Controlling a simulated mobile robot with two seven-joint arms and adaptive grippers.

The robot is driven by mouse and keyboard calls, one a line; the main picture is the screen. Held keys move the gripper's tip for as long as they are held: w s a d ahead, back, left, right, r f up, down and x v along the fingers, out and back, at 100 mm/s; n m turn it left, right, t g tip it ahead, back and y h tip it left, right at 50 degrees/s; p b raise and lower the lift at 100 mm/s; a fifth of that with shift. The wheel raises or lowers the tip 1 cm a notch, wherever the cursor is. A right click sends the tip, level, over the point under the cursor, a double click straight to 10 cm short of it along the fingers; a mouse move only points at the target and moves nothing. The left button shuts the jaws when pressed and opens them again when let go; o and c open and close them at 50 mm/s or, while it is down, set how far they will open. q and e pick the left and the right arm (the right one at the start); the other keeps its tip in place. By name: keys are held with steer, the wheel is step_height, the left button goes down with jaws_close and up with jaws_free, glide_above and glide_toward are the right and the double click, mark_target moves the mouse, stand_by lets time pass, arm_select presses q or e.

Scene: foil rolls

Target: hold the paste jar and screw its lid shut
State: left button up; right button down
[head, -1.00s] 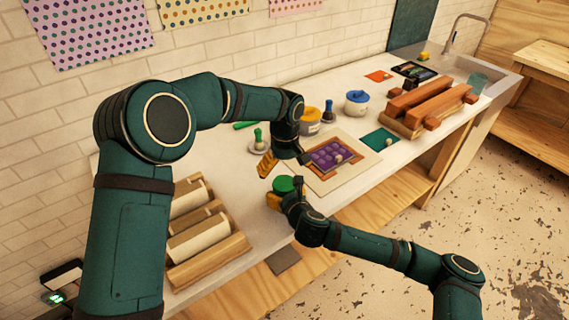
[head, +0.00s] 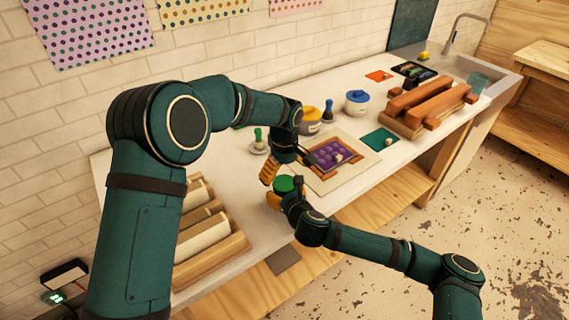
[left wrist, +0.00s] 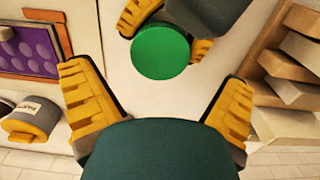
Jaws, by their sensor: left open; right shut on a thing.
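The paste jar shows by its green lid (head: 284,184) near the front edge of the counter; its body is mostly hidden. My right gripper (head: 276,198) is shut on the jar from the front. In the left wrist view the round green lid (left wrist: 160,51) is seen from above, with the yellow fingers of my right gripper (left wrist: 168,28) around it. My left gripper (head: 270,168) is open and empty, just behind and left of the lid and apart from it. Its two yellow fingers (left wrist: 159,108) are spread wide in the left wrist view. I cannot tell how tightly the lid sits.
A framed purple print (head: 327,157) lies right of the grippers. Jars with a yellow lid (head: 309,114) and a blue lid (head: 357,97), and a green-handled tool (head: 259,138), stand behind. A wooden rack with rolls (head: 207,235) is at left. Bare counter lies between rack and jar.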

mark_target(285, 182)
arm_select(q)
steer(key=shift+f, duration=2.15)
steer(key=c, duration=1.3)
steer(key=m, duration=0.7)
steer(key=o, duration=1.2)
steer(key=shift+o, duration=0.2)
